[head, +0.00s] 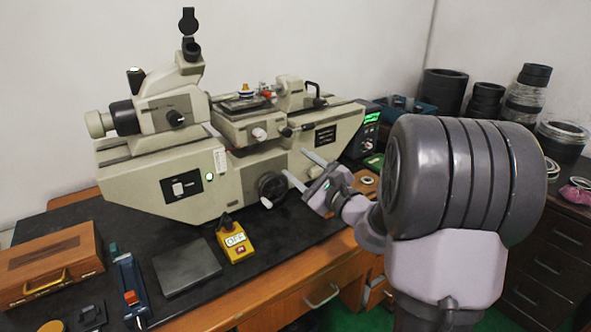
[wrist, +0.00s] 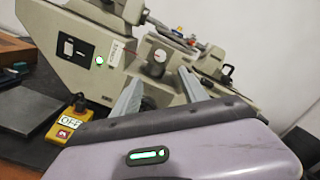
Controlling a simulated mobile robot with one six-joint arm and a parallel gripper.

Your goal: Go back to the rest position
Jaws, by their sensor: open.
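My gripper (head: 303,170) is open in the head view, with its two fingers apart and nothing between them. It is in front of the lower right part of a large beige measuring machine (head: 150,183), near the machine's black handwheel (head: 270,186). In the wrist view my gripper's two grey fingers (wrist: 158,92) point toward the machine (wrist: 60,25) and are spread apart. I cannot tell from these frames whether the fingers touch the machine. My arm covers part of the table's right side.
A yellow box marked OFF (head: 235,240), a grey plate (head: 187,266), a blue tool (head: 130,290) and a wooden case (head: 45,265) lie on the black tabletop (head: 290,240). Several dark rings and cylinders (head: 443,90) stand at the back right on a drawer cabinet (head: 545,240).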

